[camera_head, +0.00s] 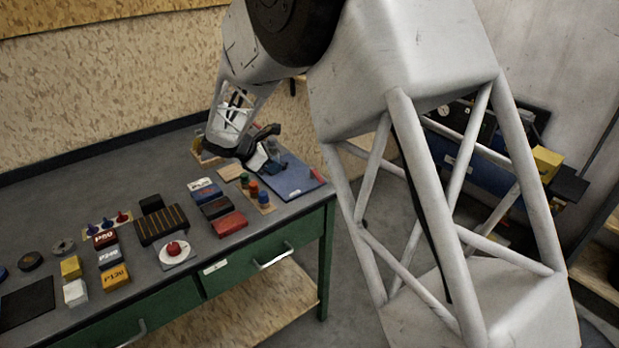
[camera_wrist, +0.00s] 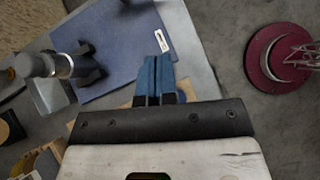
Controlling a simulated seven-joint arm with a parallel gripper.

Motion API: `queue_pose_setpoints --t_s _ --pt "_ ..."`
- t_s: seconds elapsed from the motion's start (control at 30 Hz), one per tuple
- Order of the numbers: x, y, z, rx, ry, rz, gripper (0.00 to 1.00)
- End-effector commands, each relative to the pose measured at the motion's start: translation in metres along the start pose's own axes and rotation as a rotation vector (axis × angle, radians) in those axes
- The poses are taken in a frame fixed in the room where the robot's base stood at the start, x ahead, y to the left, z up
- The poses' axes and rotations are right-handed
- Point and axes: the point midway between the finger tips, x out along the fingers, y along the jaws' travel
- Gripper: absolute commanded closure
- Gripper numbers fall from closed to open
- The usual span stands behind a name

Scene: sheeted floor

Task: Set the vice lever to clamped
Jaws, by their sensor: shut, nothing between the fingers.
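My gripper (camera_head: 258,160) is over the far right end of the workbench, beside the blue mat (camera_head: 298,180). In the wrist view its blue fingers (camera_wrist: 157,78) are together with nothing between them, over the mat's edge. A small dark blue fixture (camera_wrist: 88,68) with a grey cylinder (camera_wrist: 42,64) stands on the mat (camera_wrist: 122,32), left of the fingers and apart from them in the picture. It may be the vice, but I cannot tell for sure. I cannot make out its lever or setting. In the head view my gripper partly covers this area.
On the bench, coloured bottles (camera_head: 254,189), a red block (camera_head: 229,224), a dark ribbed block (camera_head: 161,225) and a red knob on a white plate (camera_head: 175,249) stand left and in front of the gripper. The bench's right edge is close to the mat, with open floor beyond.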

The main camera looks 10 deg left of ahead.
Motion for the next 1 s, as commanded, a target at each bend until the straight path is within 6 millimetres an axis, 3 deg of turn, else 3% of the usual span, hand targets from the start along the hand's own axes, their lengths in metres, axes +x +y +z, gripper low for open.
queue_pose_setpoints --t_s 0.57,1.0 --pt "0.011 0.0 0.0 0.001 0.001 0.0 1.0" --pt "0.068 -0.001 0.001 0.001 0.0 -0.002 1.0"
